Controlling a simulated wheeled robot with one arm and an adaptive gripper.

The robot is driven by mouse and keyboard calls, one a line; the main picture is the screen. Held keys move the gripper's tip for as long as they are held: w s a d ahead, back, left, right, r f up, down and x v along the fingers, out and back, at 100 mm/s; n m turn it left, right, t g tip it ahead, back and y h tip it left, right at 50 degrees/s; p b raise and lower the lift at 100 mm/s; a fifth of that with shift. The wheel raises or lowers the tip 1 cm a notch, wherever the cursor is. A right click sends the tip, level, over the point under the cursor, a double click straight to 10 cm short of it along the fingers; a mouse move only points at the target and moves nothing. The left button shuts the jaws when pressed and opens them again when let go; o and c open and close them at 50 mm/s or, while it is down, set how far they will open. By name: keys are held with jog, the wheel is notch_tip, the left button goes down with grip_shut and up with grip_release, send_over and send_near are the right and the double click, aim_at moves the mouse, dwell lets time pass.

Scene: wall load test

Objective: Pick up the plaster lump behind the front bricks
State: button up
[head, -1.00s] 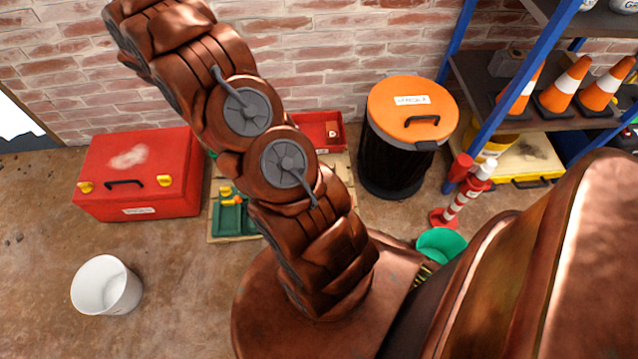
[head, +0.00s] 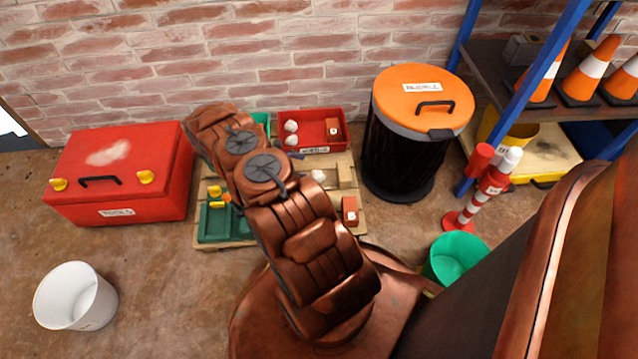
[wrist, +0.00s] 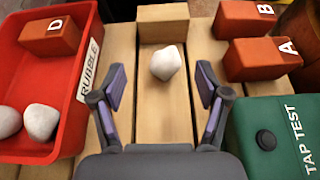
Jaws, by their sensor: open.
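The white plaster lump (wrist: 166,62) lies on the wooden boards, just in front of a tan block (wrist: 162,24) in the wrist view. It also shows in the head view (head: 318,176), right of my arm, beside the tan block (head: 345,174). My gripper (wrist: 160,88) is open and empty, its two purple-padded fingers apart. The lump appears between and beyond the fingertips, untouched as far as I can see. Red bricks A (wrist: 262,60) and B (wrist: 246,19) sit on the right of the wrist view.
The red RUBBLE tray (wrist: 80,75) is on the left, with brick D (wrist: 48,36) and two white lumps inside. The green TAP TEST box (wrist: 250,125) is at right. A red toolbox (head: 120,180) and an orange-lidded bin (head: 405,165) flank the pallet.

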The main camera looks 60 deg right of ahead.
aim_at(324, 175)
jog(key=f, duration=0.2)
jog(key=shift+s+d+f, duration=0.25)
jog(key=shift+s+f, duration=0.1)
jog(key=shift+s+d+f+b, duration=0.2)
jog(key=shift+b, duration=0.2)
jog(key=shift+s+a+b+x, duration=0.1)
jog(key=shift+b+x, duration=0.8)
jog(key=shift+x, duration=0.9)
jog(key=shift+s+a+b+x, duration=0.15)
jog(key=shift+b+x, duration=0.7)
jog(key=shift+x, duration=1)
jog(key=shift+r, duration=0.1)
jog(key=c, duration=1.3)
